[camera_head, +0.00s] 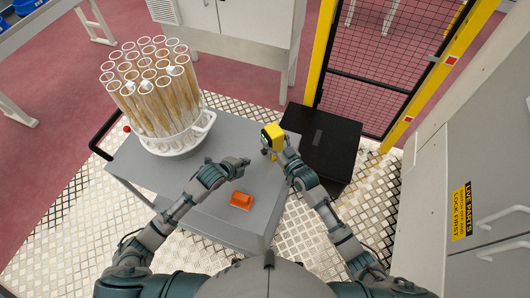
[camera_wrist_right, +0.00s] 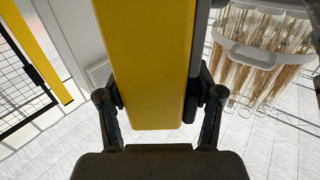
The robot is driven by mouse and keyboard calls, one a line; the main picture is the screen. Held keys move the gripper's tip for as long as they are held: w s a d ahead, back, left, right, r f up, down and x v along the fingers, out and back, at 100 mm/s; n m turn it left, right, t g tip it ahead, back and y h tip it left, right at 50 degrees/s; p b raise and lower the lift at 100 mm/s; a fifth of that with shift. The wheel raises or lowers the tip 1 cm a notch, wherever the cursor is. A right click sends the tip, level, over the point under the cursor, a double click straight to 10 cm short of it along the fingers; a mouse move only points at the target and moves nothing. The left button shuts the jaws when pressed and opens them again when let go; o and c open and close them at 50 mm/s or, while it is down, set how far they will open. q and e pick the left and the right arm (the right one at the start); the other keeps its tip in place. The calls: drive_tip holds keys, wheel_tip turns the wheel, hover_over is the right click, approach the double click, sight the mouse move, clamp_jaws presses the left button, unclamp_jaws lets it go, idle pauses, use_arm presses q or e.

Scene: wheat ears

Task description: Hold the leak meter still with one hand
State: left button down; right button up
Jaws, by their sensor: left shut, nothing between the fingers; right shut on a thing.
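The leak meter, a yellow device with a dark face (camera_head: 272,136), is near the right edge of the grey cart top in the head view. My right gripper (camera_head: 283,152) is shut on it. In the right wrist view the yellow body (camera_wrist_right: 143,65) fills the middle, with a finger on each side. My left gripper (camera_head: 240,164) is shut and empty over the cart, a little left of the meter and apart from it. I cannot tell whether the meter touches the cart.
A white basket (camera_head: 180,141) of clear tubes with wheat ears stands at the cart's (camera_head: 180,184) back left. An orange object (camera_head: 241,201) lies near the front. A black case (camera_head: 323,142) stands to the right, before a yellow-framed mesh fence (camera_head: 388,50). Grey cabinets (camera_head: 475,150) line the right.

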idle(0.4)
drive_tip(key=o, duration=1.5)
